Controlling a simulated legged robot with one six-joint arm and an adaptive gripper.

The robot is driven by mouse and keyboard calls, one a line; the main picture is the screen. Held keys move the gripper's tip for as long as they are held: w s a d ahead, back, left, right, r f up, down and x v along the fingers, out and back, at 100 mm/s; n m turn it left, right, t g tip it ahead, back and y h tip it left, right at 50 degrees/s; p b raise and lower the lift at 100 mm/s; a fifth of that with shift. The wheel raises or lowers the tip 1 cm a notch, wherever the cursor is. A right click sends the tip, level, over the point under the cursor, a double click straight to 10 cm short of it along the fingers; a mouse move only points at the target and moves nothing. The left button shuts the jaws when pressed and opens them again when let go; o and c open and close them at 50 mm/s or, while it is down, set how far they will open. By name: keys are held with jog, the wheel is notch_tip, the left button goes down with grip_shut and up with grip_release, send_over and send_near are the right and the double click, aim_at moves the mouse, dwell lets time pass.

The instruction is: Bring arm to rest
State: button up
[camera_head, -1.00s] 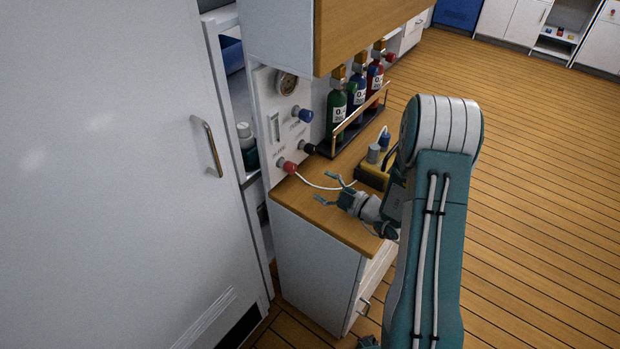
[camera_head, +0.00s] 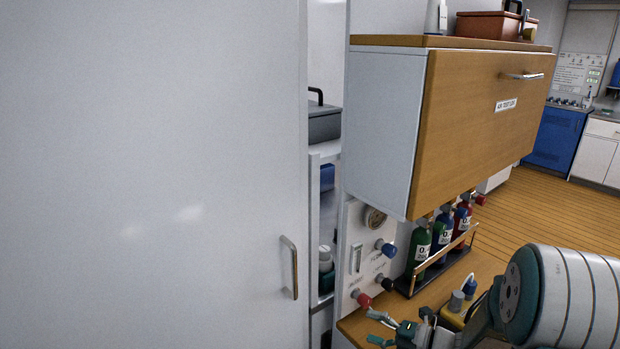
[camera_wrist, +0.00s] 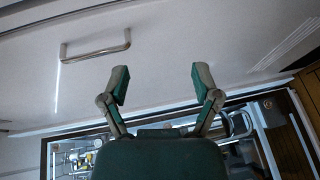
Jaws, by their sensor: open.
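My gripper (camera_head: 376,328) is low in the head view, over the near part of the wooden counter (camera_head: 352,327), below the fill panel. In the wrist view my gripper (camera_wrist: 161,82) has its two fingers spread wide with nothing between them. Beyond the fingers is a pale door with a metal handle (camera_wrist: 95,48), and the fingers seem apart from it. My arm is bent at the lower right of the head view and hides part of the counter.
The fill panel (camera_head: 347,276) carries blue, black and red knobs. Green, blue and red bottles (camera_head: 443,232) stand in a railed rack. A yellow box (camera_head: 452,318) sits near my arm. A wooden-fronted cabinet (camera_head: 480,120) overhangs them. A large white door (camera_head: 150,180) fills the left. Floor at right is clear.

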jog(key=s+a+r+n+g+h, duration=0.35)
jog(key=s+n, duration=0.35)
jog(key=n, duration=0.5)
jog(key=s+a+r+n+g+h, duration=0.2)
jog(key=s+r+n+g, duration=0.2)
jog(key=s+n, duration=0.6)
jog(key=s+d+r+n+t+h, duration=0.2)
jog(key=d+r+n+h, duration=0.1)
jog(key=n, duration=0.7)
jog(key=s+d+r+n+t+h, duration=0.2)
jog(key=n+h, duration=0.3)
jog(key=n, duration=0.6)
jog(key=shift+s+d+r+t, duration=0.35)
jog(key=shift+s+d+r, duration=0.3)
jog(key=shift+d, duration=0.1)
